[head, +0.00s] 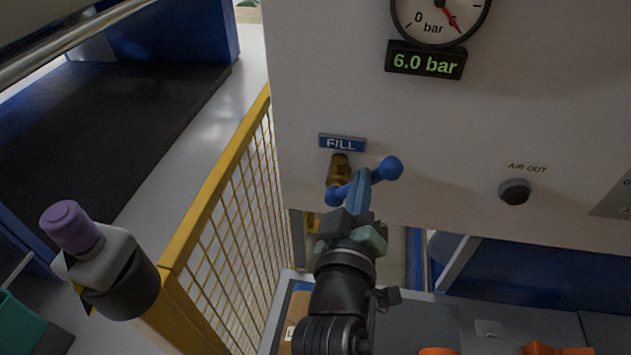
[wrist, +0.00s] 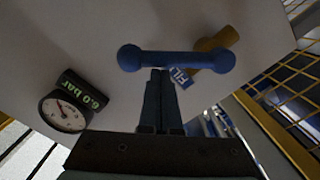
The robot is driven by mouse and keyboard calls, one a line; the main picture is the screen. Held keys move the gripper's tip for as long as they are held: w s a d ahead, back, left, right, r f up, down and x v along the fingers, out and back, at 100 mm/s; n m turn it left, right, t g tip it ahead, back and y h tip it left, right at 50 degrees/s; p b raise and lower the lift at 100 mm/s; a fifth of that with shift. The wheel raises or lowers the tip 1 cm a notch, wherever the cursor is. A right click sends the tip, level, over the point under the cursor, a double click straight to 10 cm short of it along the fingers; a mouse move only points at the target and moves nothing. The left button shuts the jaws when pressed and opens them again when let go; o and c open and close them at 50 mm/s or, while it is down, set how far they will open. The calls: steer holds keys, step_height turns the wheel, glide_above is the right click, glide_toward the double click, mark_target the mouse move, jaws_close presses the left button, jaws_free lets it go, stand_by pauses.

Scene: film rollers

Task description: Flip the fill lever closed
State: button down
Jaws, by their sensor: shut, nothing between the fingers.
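The fill lever (head: 389,168) is a blue bar with a round ball at each end, in front of a brass valve (head: 339,165) below the blue FILL label (head: 342,143). In the head view it slants up to the right. The lever (wrist: 180,61) crosses the upper middle of the wrist view, with the brass fitting (wrist: 216,40) behind its right end. My gripper (head: 361,178) is shut and empty. Its fingertips (wrist: 160,73) end at the middle of the bar; I cannot tell whether they touch it. The fingers partly cover the bar in the head view.
A pressure gauge (head: 440,12) and a display (head: 426,62) reading 6.0 bar sit above on the pale panel. An AIR OUT port (head: 514,191) is to the right. A yellow mesh fence (head: 222,200) and a purple-capped post (head: 72,227) stand at the left.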

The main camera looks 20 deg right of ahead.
steer(key=d+f+m+b, duration=0.1)
steer(key=m+b, duration=0.1)
steer(key=s+d+f+m+b, duration=0.1)
steer(key=f+m+b, duration=0.1)
steer(key=s+d+f+m+b, duration=0.1)
steer(key=m+b, duration=0.1)
steer(key=m, duration=0.1)
steer(key=shift+f+y, duration=0.3)
steer(key=shift+f, duration=0.05)
stand_by(0.6)
